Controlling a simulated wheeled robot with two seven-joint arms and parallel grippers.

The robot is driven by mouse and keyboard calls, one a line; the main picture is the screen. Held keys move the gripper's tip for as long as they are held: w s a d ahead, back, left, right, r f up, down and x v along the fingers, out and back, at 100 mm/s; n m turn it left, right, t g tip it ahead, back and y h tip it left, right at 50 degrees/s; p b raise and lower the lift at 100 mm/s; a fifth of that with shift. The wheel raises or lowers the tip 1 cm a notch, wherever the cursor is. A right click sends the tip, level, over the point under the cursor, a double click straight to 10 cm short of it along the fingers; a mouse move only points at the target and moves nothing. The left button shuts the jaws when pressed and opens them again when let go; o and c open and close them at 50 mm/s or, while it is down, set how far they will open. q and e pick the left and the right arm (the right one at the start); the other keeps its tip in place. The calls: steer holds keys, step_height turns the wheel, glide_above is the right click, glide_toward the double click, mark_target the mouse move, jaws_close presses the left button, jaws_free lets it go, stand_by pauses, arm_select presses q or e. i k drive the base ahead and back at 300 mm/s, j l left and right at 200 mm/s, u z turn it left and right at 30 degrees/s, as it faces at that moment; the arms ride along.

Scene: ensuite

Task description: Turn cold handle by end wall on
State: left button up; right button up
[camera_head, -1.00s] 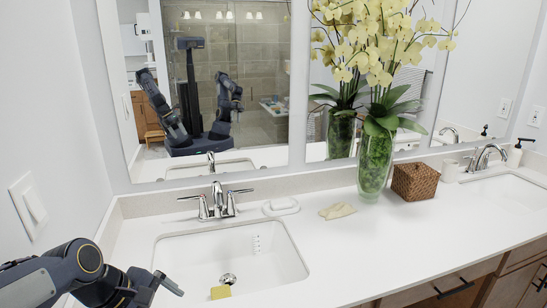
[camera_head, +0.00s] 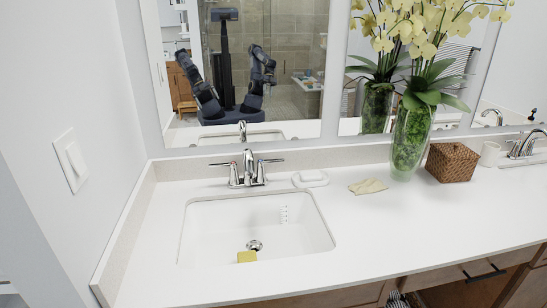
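The near faucet (camera_head: 247,168) stands behind the left sink (camera_head: 258,228), beside the left wall. It has a left lever handle (camera_head: 222,164) with a reddish mark and a right lever handle (camera_head: 272,161) with a bluish mark. Both levers point outward, away from the spout. No water stream shows. A second faucet (camera_head: 525,146) is partly visible at the right edge; its handle marks cannot be read. Neither of my grippers is in direct view. My body and arms appear only as a small reflection in the mirror, too small to judge the grippers.
A soap dish (camera_head: 310,180), a crumpled cloth (camera_head: 368,186), a glass vase of orchids (camera_head: 409,140) and a wicker box (camera_head: 452,163) stand right of the faucet. A yellow block (camera_head: 247,257) lies in the sink. The front counter (camera_head: 420,228) is clear.

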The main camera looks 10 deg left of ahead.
mark_target(261, 162)
steer(key=i+l, duration=0.35)
steer(key=i+l+u, duration=0.1)
steer(key=u, duration=0.4)
steer(key=i+l+u, duration=0.2)
steer(key=u, duration=0.25)
